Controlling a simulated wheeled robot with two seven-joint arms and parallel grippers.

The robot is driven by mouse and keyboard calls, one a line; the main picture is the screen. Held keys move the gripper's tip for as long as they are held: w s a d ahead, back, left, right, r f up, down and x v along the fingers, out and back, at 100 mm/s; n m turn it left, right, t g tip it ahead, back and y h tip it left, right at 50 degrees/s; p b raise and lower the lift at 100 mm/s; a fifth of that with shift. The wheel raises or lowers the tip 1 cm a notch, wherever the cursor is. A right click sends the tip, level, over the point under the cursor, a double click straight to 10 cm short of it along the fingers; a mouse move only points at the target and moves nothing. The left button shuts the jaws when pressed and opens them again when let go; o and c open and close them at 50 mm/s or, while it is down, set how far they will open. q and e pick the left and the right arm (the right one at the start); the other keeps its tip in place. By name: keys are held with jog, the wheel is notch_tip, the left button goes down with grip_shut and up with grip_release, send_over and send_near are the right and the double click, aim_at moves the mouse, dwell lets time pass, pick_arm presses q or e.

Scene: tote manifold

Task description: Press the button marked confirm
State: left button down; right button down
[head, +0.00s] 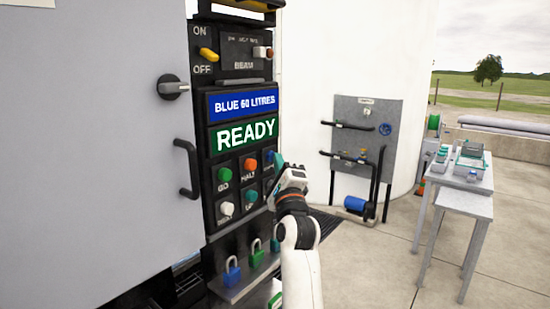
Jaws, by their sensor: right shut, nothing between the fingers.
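The black control panel (240,130) stands at the left centre with two rows of buttons. The upper row has a green button marked GO (223,174) and an orange-red button marked HALT (251,161). The lower row has a white button (226,209) and a teal button (251,196); their labels are too small to read surely. I cannot make out a label reading confirm. My right gripper (276,182) is shut and empty, at the panel's right edge, covering part of the right-hand button column. I cannot tell whether it touches the panel. My left gripper is out of view.
A blue and green display (243,120) reads BLUE 60 LITRES and READY. A shelf below holds padlocks (232,271). A grey cabinet door (90,150) with a black handle is at left. A grey pipe board (366,150) and tables (455,205) stand right, with open paving between.

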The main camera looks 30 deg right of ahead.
jog(key=shift+s, duration=0.1)
jog(key=shift+s+d, duration=0.35)
jog(key=shift+s, duration=0.45)
jog(key=s, duration=0.1)
jog(key=s+d+p, duration=0.1)
jog(key=s, duration=0.1)
jog(key=s+d, duration=0.1)
jog(key=shift+s, duration=0.3)
jog(key=shift+a+f, duration=0.1)
dwell(0.5)
